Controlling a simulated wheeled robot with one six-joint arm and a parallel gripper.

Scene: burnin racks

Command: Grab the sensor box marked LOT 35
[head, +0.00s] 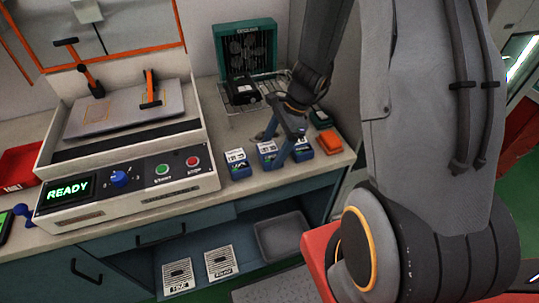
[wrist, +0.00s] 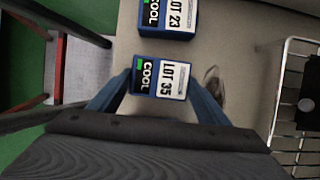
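The sensor box marked LOT 35 (wrist: 160,78) is blue with a white label and a COOL mark. It lies between the fingertips of my gripper (wrist: 160,80) in the wrist view. The fingers stand apart, one at each side of the box, with little or no gap showing; I cannot tell whether they touch it. In the head view my gripper (head: 282,142) points down over the row of blue boxes, and the LOT 35 box (head: 267,152) is partly hidden by it. The LOT 23 box (wrist: 168,16) sits beside it; it also shows in the head view (head: 237,165).
More blue boxes (head: 328,143) and an orange item (head: 322,119) are near the counter's right end. A wire rack (wrist: 299,95) with a black device (head: 242,90) and a green fan unit (head: 246,50) stand behind. A console (head: 130,185) reading READY is left.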

